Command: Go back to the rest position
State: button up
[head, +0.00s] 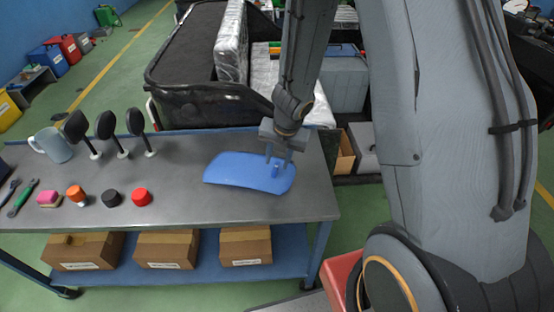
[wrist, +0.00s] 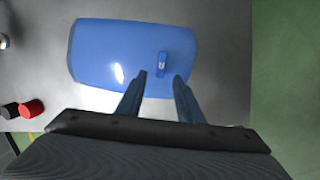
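My gripper (head: 277,159) is over the right part of the table in the head view, with its fingers pointing down. It also shows in the wrist view (wrist: 161,76), where the two fingers stand apart with nothing held between them. Below it lies a blue, rounded panel (head: 235,173), flat on the table; it fills much of the upper wrist view (wrist: 115,50). A small upright blue handle (wrist: 163,62) rises from the panel's right part, roughly in line with the gap between my fingers. The exact height of the fingertips above it is hard to tell.
The grey table (head: 170,190) holds a jug (head: 54,145), several black paddle-like items, a red cylinder (head: 141,196), a black one (head: 112,198) and tools at left. Boxes sit on the shelf below. A black-sided cart (head: 190,92) stands behind.

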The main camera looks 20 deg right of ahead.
jog(key=shift+p+v, duration=0.95)
jog(key=shift+v, duration=0.5)
jog(key=s+d+r+m+t+h+b, duration=0.15)
jog(key=d+r+m+b, duration=0.35)
jog(key=m, duration=1)
jog(key=s+a+r+m+g+b, duration=0.2)
jog(key=s+m, duration=0.9)
jog(key=m, duration=0.4)
jog(key=shift+r+g+y, duration=0.35)
